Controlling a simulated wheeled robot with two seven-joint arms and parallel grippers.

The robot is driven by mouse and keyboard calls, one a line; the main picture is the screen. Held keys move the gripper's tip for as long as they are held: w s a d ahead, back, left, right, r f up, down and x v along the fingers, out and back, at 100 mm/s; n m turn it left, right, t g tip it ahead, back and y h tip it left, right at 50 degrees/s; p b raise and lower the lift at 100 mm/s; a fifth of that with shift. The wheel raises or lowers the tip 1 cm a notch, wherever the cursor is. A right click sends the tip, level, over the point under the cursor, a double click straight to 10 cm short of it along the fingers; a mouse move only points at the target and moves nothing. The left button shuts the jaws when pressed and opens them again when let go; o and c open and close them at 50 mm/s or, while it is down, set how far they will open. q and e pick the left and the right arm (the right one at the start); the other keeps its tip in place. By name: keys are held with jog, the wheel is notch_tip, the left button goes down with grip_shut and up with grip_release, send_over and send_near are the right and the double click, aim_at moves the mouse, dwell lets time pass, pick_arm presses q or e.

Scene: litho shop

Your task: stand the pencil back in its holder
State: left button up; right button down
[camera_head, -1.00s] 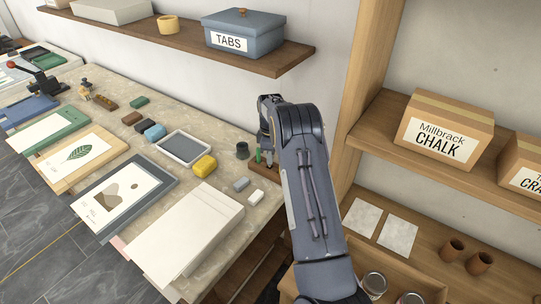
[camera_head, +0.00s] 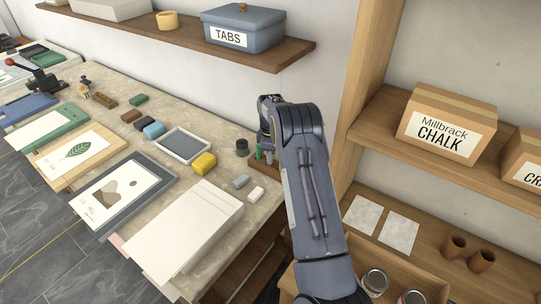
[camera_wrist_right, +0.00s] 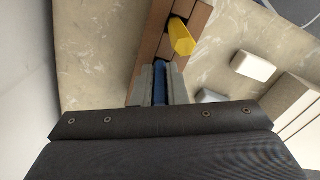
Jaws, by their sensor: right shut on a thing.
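The pencil is blue (camera_wrist_right: 160,82) and is held between the fingers of my right gripper (camera_wrist_right: 159,86) in the wrist view. The holder is a brown wooden block with dark slots (camera_wrist_right: 157,38), directly beyond the fingertips. A yellow pencil-like piece (camera_wrist_right: 182,37) stands in one of its slots. I cannot tell whether the blue pencil's lower end is inside a slot. In the head view my right arm reaches to the holder at the bench's back right corner and hides most of it. A green upright piece (camera_head: 258,152) shows there. My left gripper is not in view.
A white block (camera_head: 256,193), a grey block (camera_head: 240,181) and a yellow sponge-like piece (camera_head: 203,163) lie nearby on the bench. A shelf (camera_head: 290,62) with a blue TABS box (camera_head: 243,27) hangs above.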

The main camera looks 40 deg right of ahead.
jog(key=shift+f, duration=0.4)
dwell(0.3)
jog(key=c, duration=1.4)
grip_release()
jog(key=shift+o, duration=0.2)
notch_tip(320, 180, up, 8)
jog(key=shift+f+b, duration=0.1)
jog(key=shift+b, duration=0.95)
